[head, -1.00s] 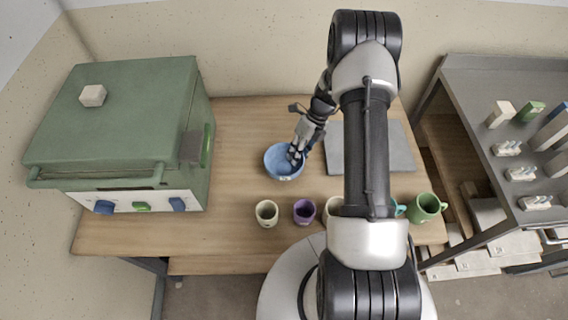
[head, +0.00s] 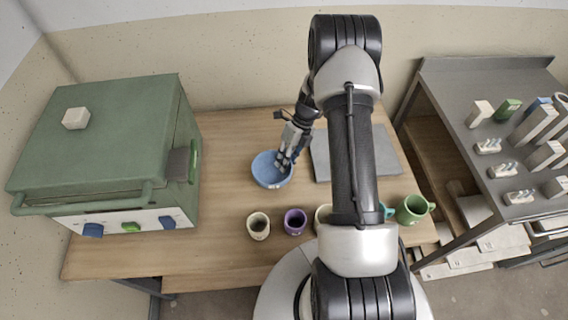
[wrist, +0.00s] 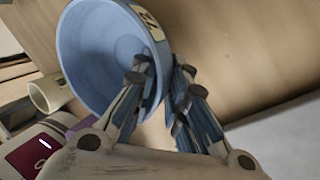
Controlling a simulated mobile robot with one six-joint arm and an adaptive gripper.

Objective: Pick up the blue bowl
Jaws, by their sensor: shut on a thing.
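The blue bowl (head: 266,172) is on or just above the wooden table, left of the grey slab; I cannot tell whether its base touches. My gripper (head: 285,160) reaches down to the bowl's right side. In the wrist view, the bowl (wrist: 95,55) fills the upper left, with a pale marked label near its rim. My gripper (wrist: 163,95) is shut on the bowl's rim, with one finger inside the bowl and the other outside. The bowl's underside is hidden.
A cream cup (head: 258,228), a purple cup (head: 295,223) and a green mug (head: 413,209) stand along the table's front; my arm partly hides others. A green kiln-like box (head: 110,140) stands left. A grey slab (head: 380,150) lies right of the bowl. A grey shelf (head: 470,85) stands right.

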